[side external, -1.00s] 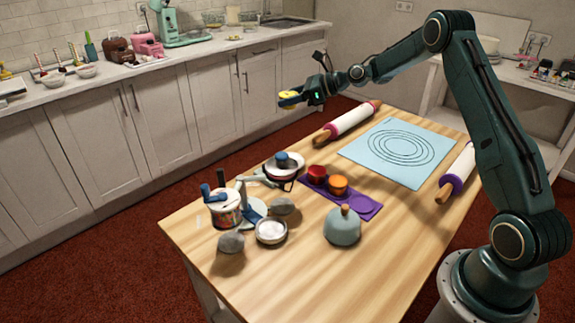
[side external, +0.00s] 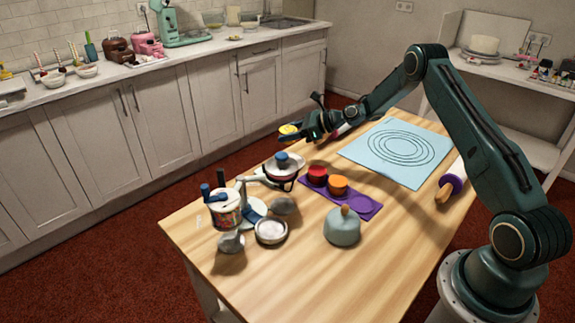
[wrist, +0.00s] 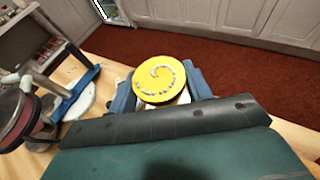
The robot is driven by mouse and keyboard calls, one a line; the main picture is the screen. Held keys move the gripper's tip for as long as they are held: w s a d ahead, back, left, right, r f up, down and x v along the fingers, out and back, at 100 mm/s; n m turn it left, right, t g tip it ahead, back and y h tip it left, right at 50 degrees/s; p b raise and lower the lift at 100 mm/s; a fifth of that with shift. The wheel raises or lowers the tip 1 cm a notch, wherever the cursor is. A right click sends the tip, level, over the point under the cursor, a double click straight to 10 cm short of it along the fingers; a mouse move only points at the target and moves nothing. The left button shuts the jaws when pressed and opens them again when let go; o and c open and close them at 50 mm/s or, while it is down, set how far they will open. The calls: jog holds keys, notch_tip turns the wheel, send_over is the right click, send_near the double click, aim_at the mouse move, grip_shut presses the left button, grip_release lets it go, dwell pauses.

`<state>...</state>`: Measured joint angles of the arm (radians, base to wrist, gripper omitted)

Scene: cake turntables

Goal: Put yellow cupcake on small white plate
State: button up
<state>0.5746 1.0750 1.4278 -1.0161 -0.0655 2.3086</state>
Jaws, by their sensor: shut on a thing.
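The yellow cupcake (side external: 289,129) is held in my gripper (side external: 299,130), above the far edge of the wooden table. In the wrist view its yellow top (wrist: 158,78), with a white beaded swirl, faces the camera between the two blue fingers. My gripper is shut on it. A pale round plate (side external: 251,213), which may be the small white plate, lies left of and nearer than my gripper. A blue-handled item partly covers it. A white disc under a blue piece also shows in the wrist view (wrist: 78,103).
A blue-topped item stands on a round stand (side external: 283,172) between my gripper and the pale plate. A can (side external: 227,209), a white-filled bowl (side external: 271,231), a purple tray (side external: 362,208) with cupcakes and a grey-blue dome (side external: 342,229) crowd nearby. The front tabletop is clear.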

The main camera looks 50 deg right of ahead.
jog(key=shift+f, duration=4)
jog(key=shift+f, duration=0.15)
jog(key=o, duration=1.1)
jog(key=shift+c, duration=0.2)
jog(key=v, duration=1.2)
